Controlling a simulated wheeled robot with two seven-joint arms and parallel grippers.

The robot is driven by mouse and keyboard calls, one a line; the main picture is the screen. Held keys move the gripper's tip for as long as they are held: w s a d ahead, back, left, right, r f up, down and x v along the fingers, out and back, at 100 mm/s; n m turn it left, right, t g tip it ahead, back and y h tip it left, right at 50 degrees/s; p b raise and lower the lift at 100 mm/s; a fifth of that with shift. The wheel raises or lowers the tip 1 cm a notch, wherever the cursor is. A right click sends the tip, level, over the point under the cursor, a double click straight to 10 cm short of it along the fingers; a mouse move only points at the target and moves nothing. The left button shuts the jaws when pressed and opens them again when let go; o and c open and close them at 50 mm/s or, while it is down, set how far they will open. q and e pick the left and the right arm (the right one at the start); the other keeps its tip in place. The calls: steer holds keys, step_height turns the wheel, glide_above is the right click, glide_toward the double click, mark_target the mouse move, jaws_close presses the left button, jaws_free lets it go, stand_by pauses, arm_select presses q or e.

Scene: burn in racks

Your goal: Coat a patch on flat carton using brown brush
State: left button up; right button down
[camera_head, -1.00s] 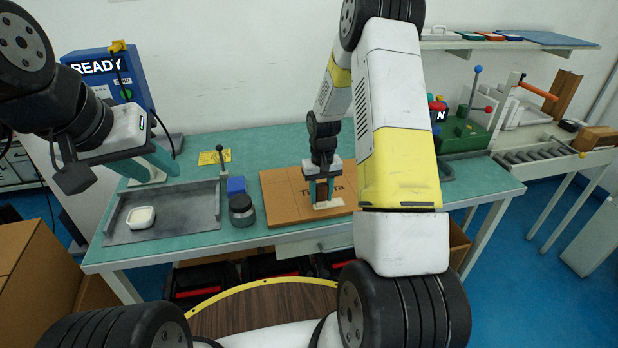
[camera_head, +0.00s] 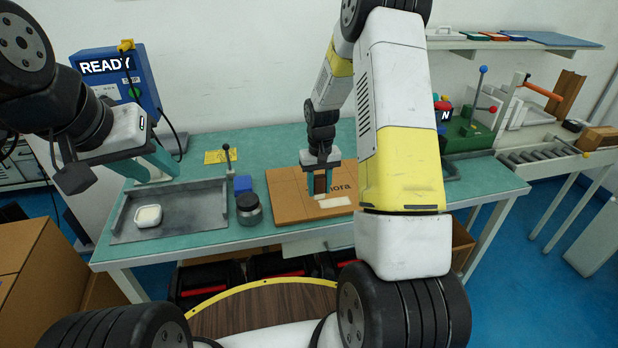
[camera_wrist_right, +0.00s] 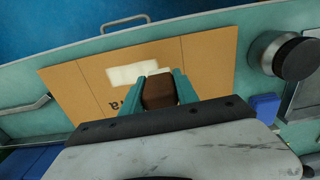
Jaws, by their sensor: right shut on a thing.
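The flat carton (camera_head: 283,205) lies on the teal table, with part of its lettering showing. A pale, cream-coloured patch (camera_head: 336,202) is on it near its front edge; it also shows in the right wrist view (camera_wrist_right: 132,73). My right gripper (camera_head: 320,190) is shut on the brown brush (camera_wrist_right: 159,93), over the carton just left of the patch in the head view. The wrist view shows the brush's pale end close to the patch; whether it touches the carton is unclear. My left gripper (camera_head: 158,166) is empty, its teal fingers apart above the table's left side.
A grey tray (camera_head: 190,218) holding a white dish (camera_head: 148,215) is at the left. A dark-lidded jar (camera_head: 249,208) and a blue block (camera_head: 242,184) stand between tray and carton. A blue READY box (camera_head: 125,85) is behind; a green fixture (camera_head: 468,135) is at right.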

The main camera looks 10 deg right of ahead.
mark_target(320, 175)
steer(key=shift+r, duration=2.4)
